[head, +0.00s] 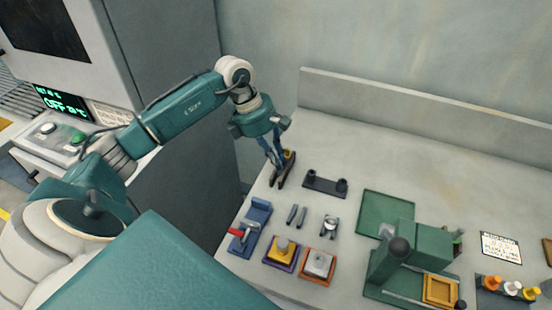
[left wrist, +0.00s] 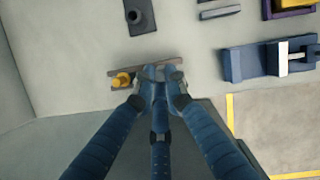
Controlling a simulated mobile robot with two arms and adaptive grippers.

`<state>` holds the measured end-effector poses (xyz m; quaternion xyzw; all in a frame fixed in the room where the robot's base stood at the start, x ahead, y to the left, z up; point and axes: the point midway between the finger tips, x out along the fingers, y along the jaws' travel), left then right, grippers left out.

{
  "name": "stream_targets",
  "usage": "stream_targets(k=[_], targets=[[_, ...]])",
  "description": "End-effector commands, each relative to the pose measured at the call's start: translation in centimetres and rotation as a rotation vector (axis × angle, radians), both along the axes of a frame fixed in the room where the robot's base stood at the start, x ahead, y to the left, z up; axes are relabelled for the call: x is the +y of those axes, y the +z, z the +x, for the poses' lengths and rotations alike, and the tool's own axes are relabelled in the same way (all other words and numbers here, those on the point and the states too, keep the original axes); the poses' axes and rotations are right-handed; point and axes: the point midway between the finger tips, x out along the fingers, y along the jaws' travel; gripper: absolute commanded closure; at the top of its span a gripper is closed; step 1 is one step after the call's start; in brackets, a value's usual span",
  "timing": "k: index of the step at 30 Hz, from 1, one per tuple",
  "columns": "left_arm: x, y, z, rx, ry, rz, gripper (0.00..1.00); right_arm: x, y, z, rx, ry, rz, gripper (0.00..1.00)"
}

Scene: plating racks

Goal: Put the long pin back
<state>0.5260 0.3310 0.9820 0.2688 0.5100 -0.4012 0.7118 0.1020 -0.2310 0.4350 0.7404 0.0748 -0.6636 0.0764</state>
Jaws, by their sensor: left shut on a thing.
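My left gripper (head: 275,163) reaches down at the far left part of the table. Its blue fingers also show in the left wrist view (left wrist: 158,80). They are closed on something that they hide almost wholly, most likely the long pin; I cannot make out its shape. The fingertips are at a narrow dark brown holder (head: 287,168) with a yellow knob (head: 289,154) at one end. In the left wrist view the yellow knob (left wrist: 122,79) is left of the fingertips. I cannot tell whether the held thing is seated in the holder. My right gripper is not in view.
A low wall (head: 400,115) edges the back.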

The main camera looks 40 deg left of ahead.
Motion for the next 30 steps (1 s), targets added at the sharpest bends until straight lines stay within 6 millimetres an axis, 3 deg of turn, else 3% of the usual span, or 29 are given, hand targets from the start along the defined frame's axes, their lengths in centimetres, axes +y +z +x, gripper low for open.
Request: stream_targets(k=[3, 7, 16, 17, 19, 30], targets=[[0.0, -1.3, -0.1, 0.002, 0.001, 0.0, 1.0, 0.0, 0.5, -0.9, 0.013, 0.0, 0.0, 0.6], [0.0, -1.4, 0.0, -0.001, -0.001, 0.001, 1.0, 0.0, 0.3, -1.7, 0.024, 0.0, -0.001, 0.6], [0.1, -2.0, 0.0, 0.0, 0.0, 0.001, 1.0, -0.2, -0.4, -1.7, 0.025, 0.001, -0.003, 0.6], [0.1, -1.9, 0.0, 0.0, 0.0, 0.001, 0.85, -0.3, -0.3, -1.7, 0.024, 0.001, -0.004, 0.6], [0.0, -1.9, 0.0, 0.0, 0.0, 0.001, 0.71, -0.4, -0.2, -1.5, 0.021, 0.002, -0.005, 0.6], [0.0, -1.4, 0.0, 0.001, 0.0, 0.001, 0.7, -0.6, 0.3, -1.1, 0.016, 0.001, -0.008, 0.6]])
